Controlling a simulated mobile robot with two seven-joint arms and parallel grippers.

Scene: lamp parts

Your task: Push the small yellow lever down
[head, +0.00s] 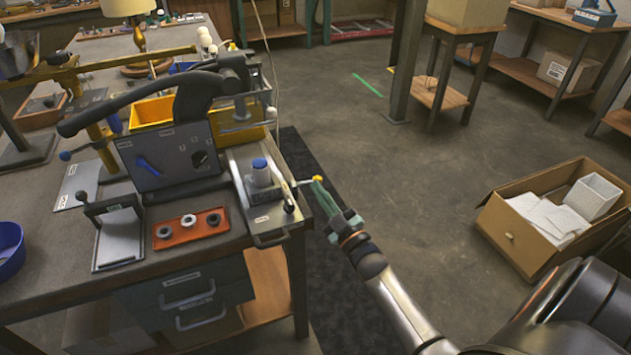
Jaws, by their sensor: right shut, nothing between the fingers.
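The small yellow lever (317,178) sticks out to the right from the fixture at the bench's right edge. Its thin rod ends in a yellow knob. My left gripper is not in view.
The workbench (60,290) holds a grey machine (172,157) with a long black handle, an orange tray (190,229) of rings and a blue bowl (8,250). A cardboard box (530,230) stands on the floor at right. The floor between is clear.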

